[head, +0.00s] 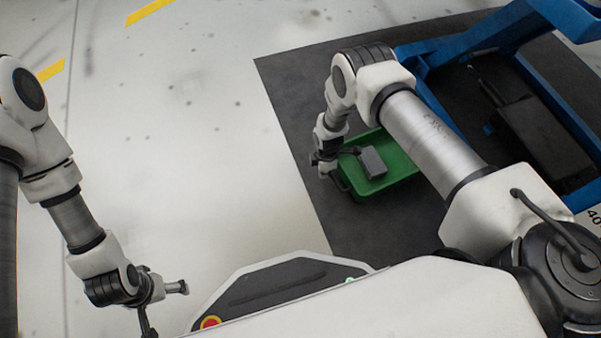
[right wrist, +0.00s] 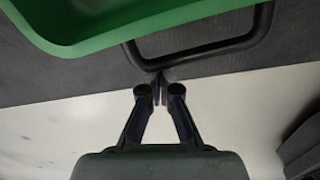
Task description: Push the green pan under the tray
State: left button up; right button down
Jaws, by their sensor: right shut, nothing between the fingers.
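The green pan (head: 401,168) sits on the dark mat, partly behind my right arm in the head view. Its green rim (right wrist: 110,32) and a black loop handle (right wrist: 205,51) show in the right wrist view. My right gripper (right wrist: 160,82) is shut and empty, its fingertips close to the handle bar; I cannot tell whether they touch. In the head view, the right gripper (head: 326,170) is at the pan's left end. My left gripper (head: 147,325) is low at the left, cut off by the picture's edge. I cannot clearly tell which part is the tray.
A blue frame (head: 455,49) stands right of the pan, with a dark box-like thing (head: 545,130) inside it. The dark mat (head: 290,85) lies beneath. Pale floor (head: 200,150) left of the mat is clear.

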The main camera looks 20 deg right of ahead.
aim_at(358, 170)
jog(key=d+b, duration=0.1)
jog(key=d, duration=0.3)
jog(key=s+d+b, duration=0.1)
jog(key=d, duration=0.3)
jog(key=d+b, duration=0.1)
jog(key=d, duration=0.3)
jog(key=shift+s+f, duration=0.15)
jog(key=shift+s, duration=0.05)
jog(key=shift+d, duration=0.1)
jog(key=a, duration=0.4)
jog(key=shift+w+a+r, duration=0.2)
notch_tip(358, 170, up, 10)
jog(key=p, duration=0.5)
jog(key=shift+d, duration=0.2)
